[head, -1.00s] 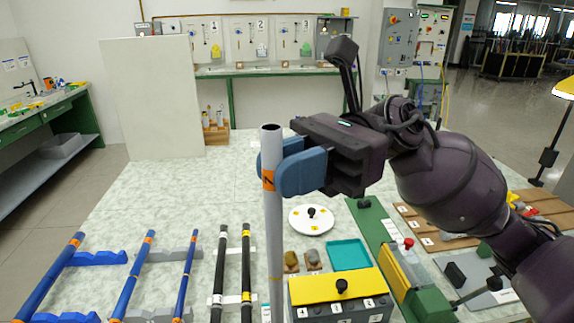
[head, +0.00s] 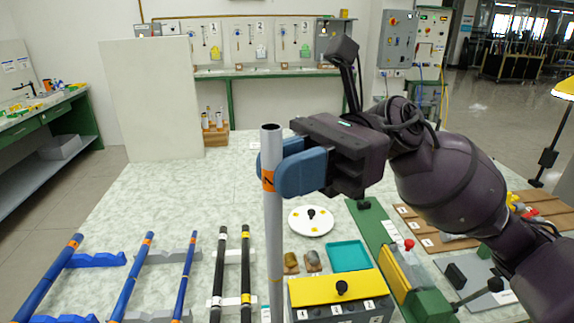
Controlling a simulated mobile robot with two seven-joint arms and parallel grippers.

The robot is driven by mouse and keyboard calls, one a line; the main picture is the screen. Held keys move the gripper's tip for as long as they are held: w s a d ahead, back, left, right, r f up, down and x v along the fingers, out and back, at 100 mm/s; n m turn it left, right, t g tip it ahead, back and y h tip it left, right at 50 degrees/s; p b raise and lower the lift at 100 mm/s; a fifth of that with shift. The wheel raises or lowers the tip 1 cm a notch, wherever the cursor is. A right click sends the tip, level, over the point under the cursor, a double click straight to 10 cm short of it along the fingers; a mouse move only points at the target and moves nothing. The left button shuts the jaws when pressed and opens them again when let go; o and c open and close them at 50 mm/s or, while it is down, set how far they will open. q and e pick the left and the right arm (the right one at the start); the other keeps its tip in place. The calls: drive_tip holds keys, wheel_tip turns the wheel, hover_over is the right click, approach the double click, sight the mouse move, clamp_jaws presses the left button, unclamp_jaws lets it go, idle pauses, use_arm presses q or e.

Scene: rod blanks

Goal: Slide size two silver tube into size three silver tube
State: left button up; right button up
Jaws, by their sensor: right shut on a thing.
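My right gripper (head: 272,172) has blue fingers and is shut on a silver tube (head: 274,225). The tube stands upright in the grip, with its open end at the top and an orange band with a dark mark by the fingers. I cannot read the size for certain. Its lower end runs down in front of the grey box and its foot is hard to make out. No second silver tube can be told apart in this view. My left gripper is not in view.
Blue rods (head: 133,276) lie on blue and grey rests at the left. Two black rods (head: 246,270) lie on white rests. A grey box with a yellow lid (head: 322,290), a teal tray (head: 348,256), a white disc (head: 297,226) and a green-based fixture (head: 374,232) stand right of the tube.

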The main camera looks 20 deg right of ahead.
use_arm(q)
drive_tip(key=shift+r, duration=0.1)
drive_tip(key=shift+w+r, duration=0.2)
use_arm(e)
drive_tip(key=shift+f, duration=0.2)
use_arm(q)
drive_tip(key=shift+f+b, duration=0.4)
use_arm(e)
drive_tip(key=shift+f, duration=0.5)
use_arm(q)
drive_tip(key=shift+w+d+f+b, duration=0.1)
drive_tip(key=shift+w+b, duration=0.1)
drive_tip(key=shift+b, duration=0.25)
use_arm(e)
drive_tip(key=shift+a+f, duration=0.1)
drive_tip(key=shift+f, duration=0.65)
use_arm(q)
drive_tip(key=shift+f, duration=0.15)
use_arm(e)
drive_tip(key=shift+f, duration=0.25)
